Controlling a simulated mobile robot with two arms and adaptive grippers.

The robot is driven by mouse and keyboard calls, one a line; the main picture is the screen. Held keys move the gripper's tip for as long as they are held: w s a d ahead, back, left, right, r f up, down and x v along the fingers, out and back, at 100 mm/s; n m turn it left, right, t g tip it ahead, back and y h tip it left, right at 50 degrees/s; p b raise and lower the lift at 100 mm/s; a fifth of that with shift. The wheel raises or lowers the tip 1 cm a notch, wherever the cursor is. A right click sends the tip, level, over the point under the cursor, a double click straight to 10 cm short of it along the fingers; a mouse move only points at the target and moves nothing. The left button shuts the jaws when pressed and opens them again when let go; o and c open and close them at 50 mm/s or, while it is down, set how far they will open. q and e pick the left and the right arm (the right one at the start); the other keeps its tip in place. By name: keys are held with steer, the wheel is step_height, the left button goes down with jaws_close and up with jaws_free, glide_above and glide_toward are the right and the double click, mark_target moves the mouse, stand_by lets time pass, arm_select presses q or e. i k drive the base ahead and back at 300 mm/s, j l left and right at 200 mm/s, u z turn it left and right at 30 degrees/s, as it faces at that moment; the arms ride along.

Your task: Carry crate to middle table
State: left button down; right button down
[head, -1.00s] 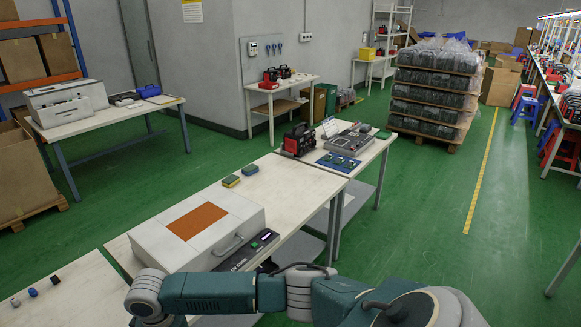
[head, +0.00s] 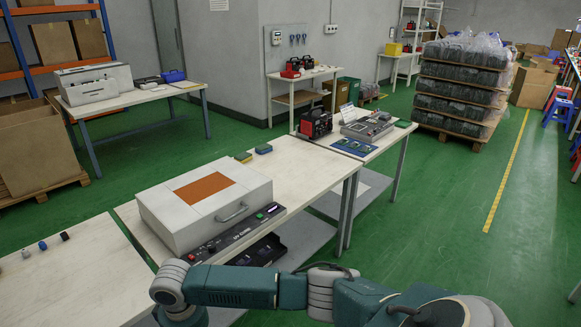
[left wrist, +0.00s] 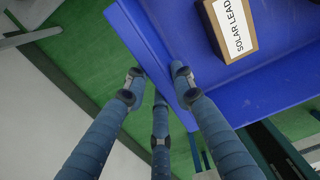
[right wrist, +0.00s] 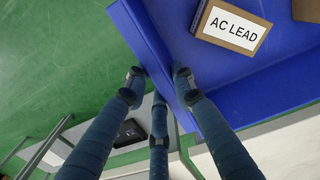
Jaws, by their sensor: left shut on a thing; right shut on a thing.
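The blue crate shows only in the wrist views. In the left wrist view, my left gripper (left wrist: 157,80) is shut on the wall of the crate (left wrist: 275,88), beside a box labelled "SOLAR LEAD" (left wrist: 232,28). In the right wrist view, my right gripper (right wrist: 157,80) is shut on another part of the crate wall (right wrist: 270,82), beside a box labelled "AC LEAD" (right wrist: 232,24). Green floor shows below the left side of both views. The head view shows neither gripper nor crate. I cannot tell which table is the middle one.
A white case with an orange panel (head: 205,187) stands on a near table (head: 290,182). A red device (head: 315,123) and circuit boards (head: 352,146) stand beyond. A white machine (head: 95,83) sits on the left table.

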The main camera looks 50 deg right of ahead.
mark_target(300, 169)
steer(key=l, duration=5.15)
